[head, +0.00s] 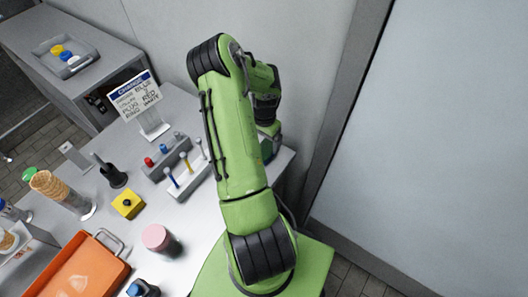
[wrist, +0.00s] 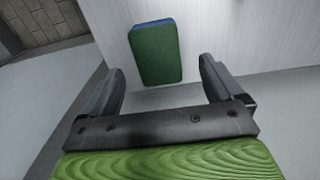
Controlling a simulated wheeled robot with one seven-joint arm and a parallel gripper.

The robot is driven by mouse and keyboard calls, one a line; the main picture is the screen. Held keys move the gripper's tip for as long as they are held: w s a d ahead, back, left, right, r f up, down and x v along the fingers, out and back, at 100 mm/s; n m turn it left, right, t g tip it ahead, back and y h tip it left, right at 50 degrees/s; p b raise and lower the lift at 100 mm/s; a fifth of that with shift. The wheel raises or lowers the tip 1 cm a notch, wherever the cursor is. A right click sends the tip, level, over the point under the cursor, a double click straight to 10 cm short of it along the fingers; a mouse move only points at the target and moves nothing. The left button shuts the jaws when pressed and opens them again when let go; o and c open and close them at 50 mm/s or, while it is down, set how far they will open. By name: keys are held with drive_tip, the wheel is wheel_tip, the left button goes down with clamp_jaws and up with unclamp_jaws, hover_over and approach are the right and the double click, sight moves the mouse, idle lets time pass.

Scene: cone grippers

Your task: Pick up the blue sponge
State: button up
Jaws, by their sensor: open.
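In the wrist view, a sponge (wrist: 156,54) with a green face and a thin blue top edge shows beyond my gripper, against a pale upright surface. My gripper (wrist: 158,72) is open and empty, its two dark fingers spread wide. The sponge appears between the fingers in the picture, nearer the left one, and apart from both.
An orange tray (head: 92,272), a pink-topped jar (head: 158,238), a yellow box (head: 128,204), stacked cones (head: 52,186) and a sign (head: 136,97) stand on the white table, left of my arm. A wall (head: 290,30) rises behind. A grey side counter (head: 75,25) is at top left.

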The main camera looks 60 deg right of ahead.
sight(265, 149)
wheel_tip(265, 149, down, 5)
drive_tip(key=shift+s+f, duration=0.1)
drive_tip(key=shift+f, duration=0.1)
drive_tip(key=c, duration=1.1)
wheel_tip(265, 149, up, 10)
drive_tip(key=shift+r+p, duration=0.1)
drive_tip(key=shift+p, duration=0.2)
